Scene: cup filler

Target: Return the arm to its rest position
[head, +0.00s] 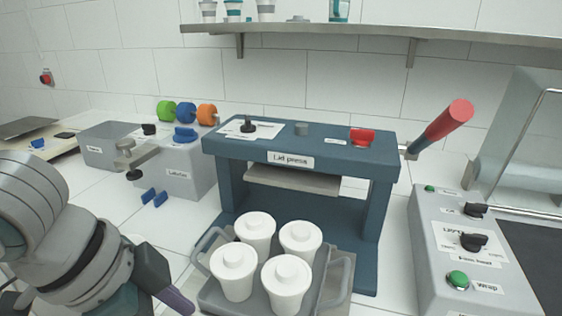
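My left arm comes in from the lower left, with rounded grey links and a dark wrist. My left gripper (176,297) points down and right at the bottom edge, just left of the tray (209,296). One purplish finger shows; the rest is hidden or cut off, so I cannot tell its opening. The tray holds several white lidded cups (234,273), all upright, in front of the blue lid press (290,160). A gap to the tray's left handle shows in the picture. My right gripper is not in view.
A grey labeller box (186,180) with a clamp-like arm stands behind my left arm. The press has a red-handled lever (448,121) at its right. A control box (470,250) with knobs and green buttons stands at right. A shelf (350,31) runs along the wall.

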